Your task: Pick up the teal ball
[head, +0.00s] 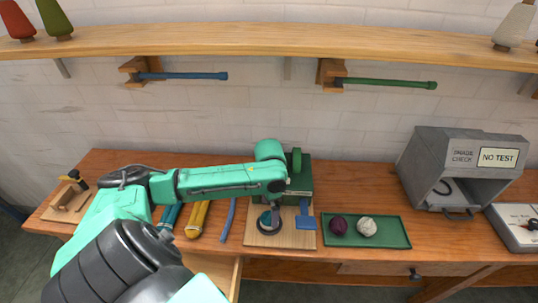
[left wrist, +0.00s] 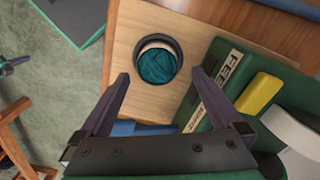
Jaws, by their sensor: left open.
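The teal ball (left wrist: 157,67) sits in a round dark holder (left wrist: 176,44) on a light wooden board (left wrist: 130,40) in the left wrist view. In the head view the board (head: 249,236) is at the table's middle, and my arm's end hides much of the ball. My left gripper (head: 274,204) is above the ball, pointing down. In the left wrist view its two fingers (left wrist: 160,75) are open, apart on either side of the ball's near part, with nothing between them gripped.
A green machine (head: 300,178) with a blue part (head: 305,219) stands beside the holder. A grey box (head: 460,150) stands farther right.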

